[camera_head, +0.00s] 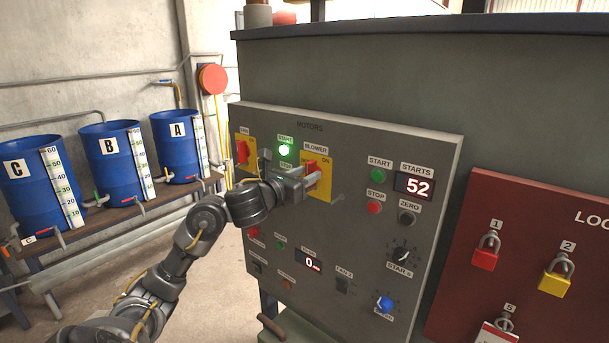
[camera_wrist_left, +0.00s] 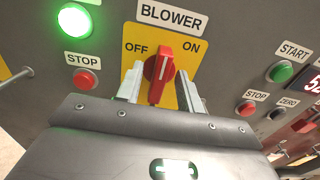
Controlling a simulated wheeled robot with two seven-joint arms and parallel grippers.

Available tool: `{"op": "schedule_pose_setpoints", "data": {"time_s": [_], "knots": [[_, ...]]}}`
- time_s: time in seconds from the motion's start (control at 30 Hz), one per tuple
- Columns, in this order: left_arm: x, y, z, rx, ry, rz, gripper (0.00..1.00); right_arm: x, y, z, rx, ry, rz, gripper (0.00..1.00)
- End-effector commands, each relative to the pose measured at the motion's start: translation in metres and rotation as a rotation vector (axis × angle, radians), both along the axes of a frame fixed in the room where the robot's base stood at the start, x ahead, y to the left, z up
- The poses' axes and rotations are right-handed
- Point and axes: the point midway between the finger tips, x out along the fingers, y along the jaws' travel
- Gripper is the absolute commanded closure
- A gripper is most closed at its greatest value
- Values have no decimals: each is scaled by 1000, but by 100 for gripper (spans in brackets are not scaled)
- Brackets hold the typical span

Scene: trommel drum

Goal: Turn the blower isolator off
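The blower isolator is a red rotary handle on a yellow plate (camera_head: 325,188) marked OFF at left and ON at right, under a BLOWER label. In the left wrist view the red handle (camera_wrist_left: 158,75) stands nearly upright, its top end between the two words. My left gripper (camera_head: 300,178) is at the panel in front of it. In the wrist view the open fingers (camera_wrist_left: 160,88) stand one on each side of the handle, with gaps showing between them and it. In the head view the gripper partly hides the isolator. My right gripper is out of view.
A lit green start button (camera_head: 284,150) and a red stop button (camera_wrist_left: 85,79) sit left of the isolator. Another red isolator (camera_head: 242,152) is farther left. A counter (camera_head: 414,186) reads 52. A red lock board (camera_head: 530,240) stands at right, blue drums (camera_head: 113,165) at left.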

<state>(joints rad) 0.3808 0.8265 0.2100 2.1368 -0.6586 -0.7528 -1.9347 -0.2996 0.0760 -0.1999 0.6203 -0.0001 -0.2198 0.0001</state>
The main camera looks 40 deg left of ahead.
Motion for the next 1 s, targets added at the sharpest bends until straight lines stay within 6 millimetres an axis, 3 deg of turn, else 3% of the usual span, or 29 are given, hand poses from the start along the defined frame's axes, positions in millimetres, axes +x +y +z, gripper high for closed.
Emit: {"op": "schedule_pose_setpoints", "data": {"time_s": [0.03, 0.3, 0.67, 1.0], "knots": [[0, 0, 0, 0, 0, 0, 65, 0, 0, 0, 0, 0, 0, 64], [0, 0, 0, 0, 0, 0, 100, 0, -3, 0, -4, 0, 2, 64], [0, 1, 0, -40, -1, 1, 100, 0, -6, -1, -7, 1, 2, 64], [-1, 3, -1, -271, -6, 1, 100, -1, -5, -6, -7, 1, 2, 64]]}}
